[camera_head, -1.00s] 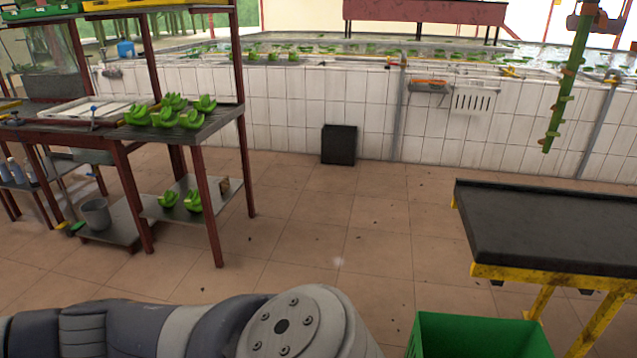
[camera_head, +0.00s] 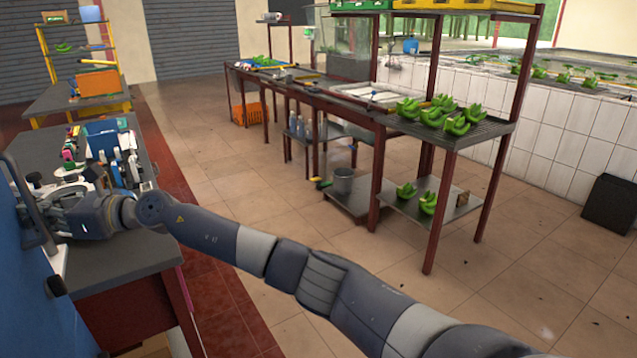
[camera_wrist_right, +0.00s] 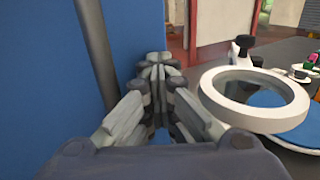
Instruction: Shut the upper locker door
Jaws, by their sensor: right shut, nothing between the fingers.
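A blue panel (camera_head: 35,300) stands at the left edge of the head view; it may be the locker door, but its full outline is out of frame. A dark grey bar (camera_head: 28,205) runs along it. In the right wrist view the blue panel (camera_wrist_right: 55,60) fills the left, with the bar (camera_wrist_right: 97,50) upright in front of it. My right gripper (camera_head: 58,212) is just beside the panel. In the wrist view its fingers (camera_wrist_right: 156,65) are together and empty, right of the bar and apart from it. My left gripper is not in view.
A ring magnifier (camera_wrist_right: 253,98) is close to the right of the fingers, over a dark workbench (camera_head: 120,262) with small items. The tiled floor (camera_head: 290,225) between is mostly clear.

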